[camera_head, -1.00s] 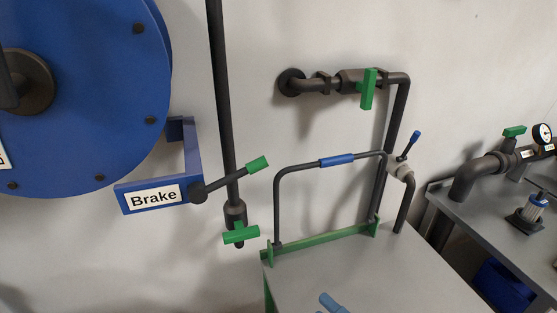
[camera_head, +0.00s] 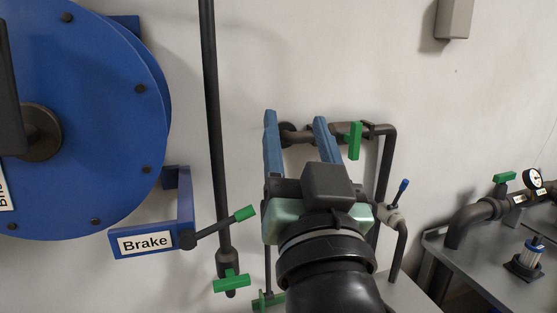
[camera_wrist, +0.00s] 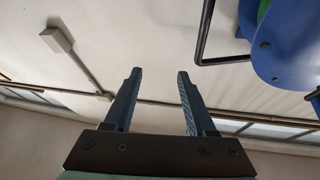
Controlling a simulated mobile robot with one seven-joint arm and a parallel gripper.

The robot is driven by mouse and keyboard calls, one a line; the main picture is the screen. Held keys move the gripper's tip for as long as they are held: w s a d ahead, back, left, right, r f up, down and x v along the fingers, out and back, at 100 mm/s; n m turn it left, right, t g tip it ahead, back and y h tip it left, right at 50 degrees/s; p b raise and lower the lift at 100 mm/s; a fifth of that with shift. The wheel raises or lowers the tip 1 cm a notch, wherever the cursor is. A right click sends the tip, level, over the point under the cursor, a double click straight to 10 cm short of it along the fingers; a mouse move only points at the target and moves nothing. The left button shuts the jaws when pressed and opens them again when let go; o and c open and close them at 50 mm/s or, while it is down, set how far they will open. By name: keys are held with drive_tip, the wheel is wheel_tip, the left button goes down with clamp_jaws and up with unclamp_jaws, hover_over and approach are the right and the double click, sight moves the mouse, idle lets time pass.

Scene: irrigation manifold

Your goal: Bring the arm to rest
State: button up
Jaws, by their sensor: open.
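My gripper (camera_head: 297,140) is raised in the head view, in front of the wall pipe with the green valve handle (camera_head: 355,141). Its two blue fingers point up and stand apart, with nothing between them. In the wrist view my gripper (camera_wrist: 156,95) is also open and empty, with pale wall and ceiling beyond the fingers. My wrist and gripper body hide most of the bench and the bent frame behind them.
A blue reel (camera_head: 95,125) with a brake lever (camera_head: 222,226) and its "Brake" sign (camera_head: 146,243) is at the left. A dark vertical pipe (camera_head: 211,120) runs beside it. A grey bench (camera_head: 480,265) with a gauge (camera_head: 533,179) stands at the right.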

drive_tip(key=s+a+r+n+t+h, duration=0.15)
drive_tip(key=s+r+t, duration=0.25)
drive_tip(key=s+r, duration=0.6)
wheel_tip(320, 180, up, 14)
drive_tip(key=p, duration=1.2)
drive_tip(key=shift+s+a+t+p, duration=0.2)
drive_tip(key=shift+a+t+p, duration=0.05)
drive_tip(key=shift+t+p, duration=0.15)
drive_tip(key=shift+m+h, duration=0.25)
drive_tip(key=shift+c, duration=0.5)
drive_tip(key=shift+a, duration=0.1)
